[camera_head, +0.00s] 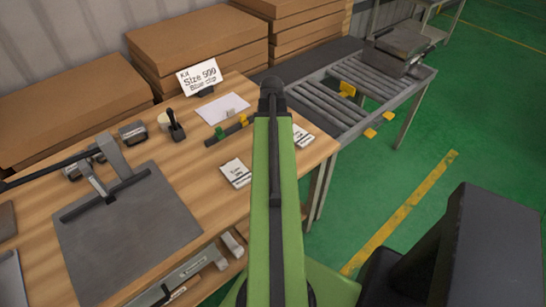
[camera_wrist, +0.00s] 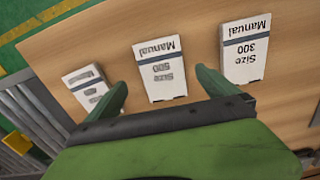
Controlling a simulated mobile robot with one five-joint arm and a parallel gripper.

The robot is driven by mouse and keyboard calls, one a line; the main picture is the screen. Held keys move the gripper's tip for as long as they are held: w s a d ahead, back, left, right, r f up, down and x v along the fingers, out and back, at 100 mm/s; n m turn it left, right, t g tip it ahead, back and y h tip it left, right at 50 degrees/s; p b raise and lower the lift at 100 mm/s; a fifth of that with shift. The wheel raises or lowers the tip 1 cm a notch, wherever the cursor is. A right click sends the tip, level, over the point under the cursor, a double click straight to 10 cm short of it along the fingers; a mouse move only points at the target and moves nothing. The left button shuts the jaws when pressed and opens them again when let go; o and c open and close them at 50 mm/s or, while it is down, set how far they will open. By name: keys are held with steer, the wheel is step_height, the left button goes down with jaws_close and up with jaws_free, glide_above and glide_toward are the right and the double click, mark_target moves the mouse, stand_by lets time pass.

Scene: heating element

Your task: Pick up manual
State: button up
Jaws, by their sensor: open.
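Three white manuals lie flat on the wooden table in the wrist view. The middle one (camera_wrist: 160,72) reads "Manual Size 500", the right one (camera_wrist: 245,48) "Manual Size 300"; the left one (camera_wrist: 90,86) has print too small to read. My gripper (camera_wrist: 160,80) is open and empty, its green fingers on either side of the middle manual's near part in the picture. I cannot tell how high the fingers are above the table. In the head view one manual (camera_head: 235,173) shows left of my green arm and another (camera_head: 302,137) right of it; my arm hides the space between.
A sign (camera_head: 199,76) on the table (camera_head: 190,135) appears to read "Kit Size 500 Blue clip". A dark grey plate (camera_head: 125,240) with a fixture lies at left. Colored clips (camera_head: 232,129) lie near a white sheet. A roller conveyor (camera_head: 345,90) stands beyond; cardboard boxes (camera_head: 200,40) line the back.

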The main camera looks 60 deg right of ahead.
steer(key=f+b, duration=0.4)
steer(key=f, duration=0.1)
steer(key=shift+w+f+b, duration=0.15)
steer(key=shift+w+b, duration=0.05)
steer(key=shift+b, duration=0.2)
steer(key=shift+r, duration=0.2)
steer(key=shift+c, duration=0.5)
steer(key=c, duration=1.4)
